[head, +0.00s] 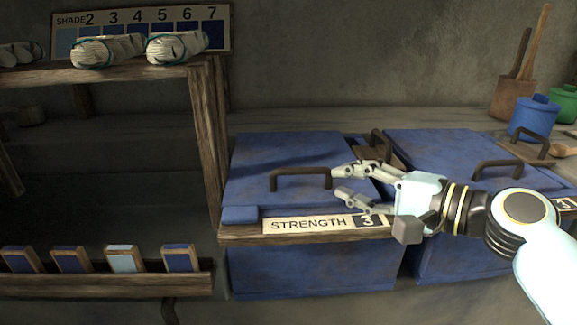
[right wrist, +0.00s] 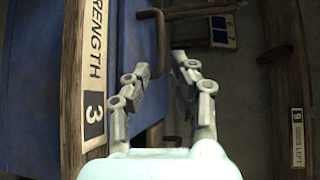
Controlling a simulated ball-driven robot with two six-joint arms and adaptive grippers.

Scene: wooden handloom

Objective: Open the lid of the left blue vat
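The left blue vat (head: 310,268) stands at the middle of the head view. Its blue lid (head: 262,155) lies flat and closed, with a dark arched handle (head: 300,172). My right gripper (head: 337,182) is open above the lid's right part, its fingers pointing left at the handle's right end. In the right wrist view, the handle (right wrist: 160,38) shows just ahead of and between the spread fingertips (right wrist: 160,65). I cannot tell whether they touch it. My left gripper is not in view.
A "STRENGTH 3" label (head: 318,223) runs along the vat's front edge. A second blue vat (head: 440,150) stands to the right, partly behind my right arm. A wooden shelf (head: 205,130) stands close on the left. A blue jar (head: 533,118) sits at the back right.

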